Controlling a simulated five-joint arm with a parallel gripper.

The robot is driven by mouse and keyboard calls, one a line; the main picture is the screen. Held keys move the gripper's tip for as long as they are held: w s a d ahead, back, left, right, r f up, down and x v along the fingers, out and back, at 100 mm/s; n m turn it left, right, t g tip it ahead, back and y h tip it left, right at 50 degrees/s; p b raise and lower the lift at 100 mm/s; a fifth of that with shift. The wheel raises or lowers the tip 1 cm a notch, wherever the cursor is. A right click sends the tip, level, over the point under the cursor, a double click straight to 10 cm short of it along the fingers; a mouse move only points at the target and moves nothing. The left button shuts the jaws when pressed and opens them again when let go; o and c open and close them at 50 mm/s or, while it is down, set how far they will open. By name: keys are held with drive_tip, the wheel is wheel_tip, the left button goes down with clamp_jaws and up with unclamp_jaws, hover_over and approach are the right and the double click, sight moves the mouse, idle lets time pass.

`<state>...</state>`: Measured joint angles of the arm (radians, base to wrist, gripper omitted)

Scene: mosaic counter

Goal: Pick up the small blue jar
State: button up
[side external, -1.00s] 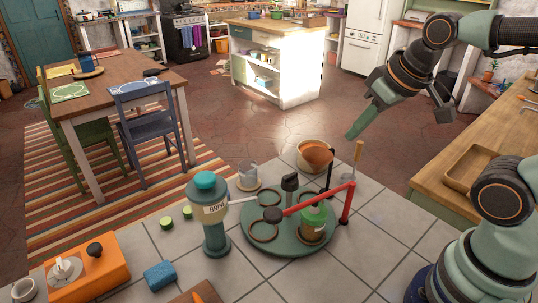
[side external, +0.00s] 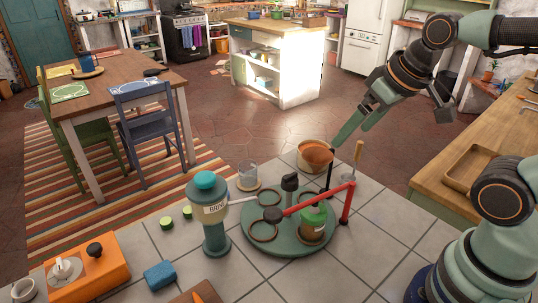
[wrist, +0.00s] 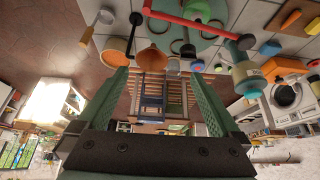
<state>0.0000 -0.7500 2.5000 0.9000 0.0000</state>
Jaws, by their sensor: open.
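I cannot surely pick out a small blue jar in either view. The nearest matches are a tall teal-lidded canister (side external: 208,215) with a label, standing left of a round green turntable, and a green labelled jar (side external: 313,222) on the turntable (side external: 270,245). My gripper (side external: 357,129) is open and empty, raised in the air behind and right of the turntable, well apart from both. In the wrist view its two green fingers (wrist: 158,74) are spread apart with nothing between them. The wrist picture is upside down, and small things at its top are hard to tell apart.
A red bar (side external: 315,200) on posts crosses above the turntable. A blue sponge (side external: 159,275) and an orange machine (side external: 92,270) lie front left. The tiles front right are clear.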

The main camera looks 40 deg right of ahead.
drive_tip(key=m+g, duration=0.5)
drive_tip(key=m, duration=0.7)
hover_over(247, 172)
drive_tip(key=w+d, duration=0.1)
drive_tip(key=d, duration=0.1)
wheel_tip(247, 172, down, 12)
drive_tip(key=f, duration=1.1)
drive_tip(key=shift+w+a+f, duration=0.2)
drive_tip(key=shift+w+a, duration=0.15)
drive_tip(key=shift+w, duration=0.05)
drive_tip(key=shift+c, duration=0.3)
drive_tip(key=c, duration=1.5)
